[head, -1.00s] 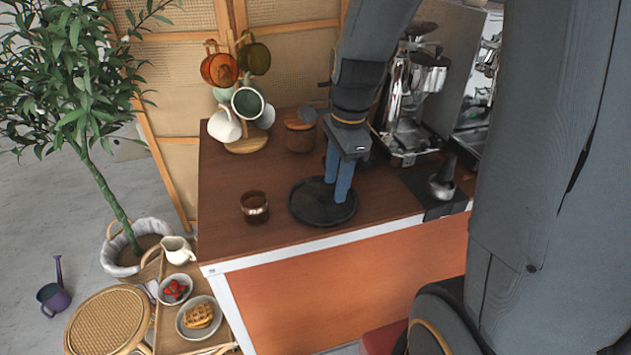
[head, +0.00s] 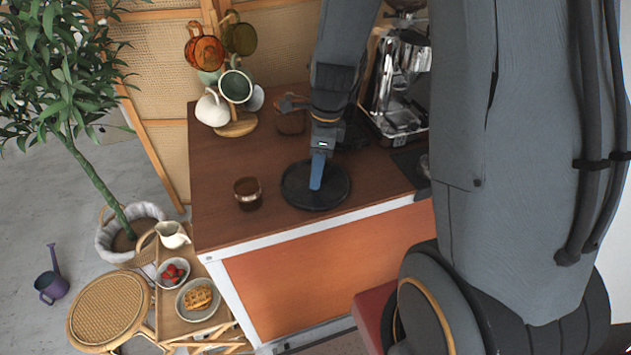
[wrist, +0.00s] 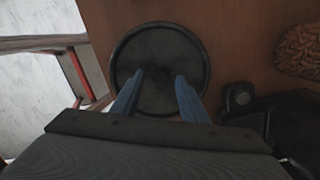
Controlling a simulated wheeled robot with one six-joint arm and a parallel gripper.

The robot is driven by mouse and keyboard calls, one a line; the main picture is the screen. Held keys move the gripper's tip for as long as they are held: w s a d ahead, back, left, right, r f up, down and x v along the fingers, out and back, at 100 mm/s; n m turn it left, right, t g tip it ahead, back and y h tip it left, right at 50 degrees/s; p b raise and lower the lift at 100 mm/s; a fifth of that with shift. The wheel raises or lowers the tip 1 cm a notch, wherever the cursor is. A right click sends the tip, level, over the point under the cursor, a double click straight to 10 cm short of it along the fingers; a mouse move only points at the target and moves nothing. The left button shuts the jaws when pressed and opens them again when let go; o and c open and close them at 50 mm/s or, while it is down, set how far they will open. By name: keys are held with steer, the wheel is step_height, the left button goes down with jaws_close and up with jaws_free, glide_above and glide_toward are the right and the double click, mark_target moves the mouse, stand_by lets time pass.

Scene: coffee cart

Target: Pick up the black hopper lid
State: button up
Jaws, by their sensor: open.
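A round black disc with a raised rim (head: 335,197) lies flat on the wooden counter. It also shows in the wrist view (wrist: 160,42). I cannot tell whether it is the hopper lid or a tray, and no separate lid stands out clearly. My gripper (head: 316,186) points down over the disc, with blue fingers. In the wrist view my gripper (wrist: 159,78) is open, its fingers spread apart over the disc with nothing seen held between them. I cannot tell whether the fingertips touch it. In the head view the fingers overlap edge-on.
A brown glass cup (head: 248,194) stands left of the disc. A mug tree (head: 236,125) and a canister (head: 290,118) stand behind. The espresso machine (head: 400,95) is at the back right. A dark object with a knob (wrist: 238,97) sits beside the disc.

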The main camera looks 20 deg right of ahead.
steer(key=shift+f, duration=0.55)
jaws_close()
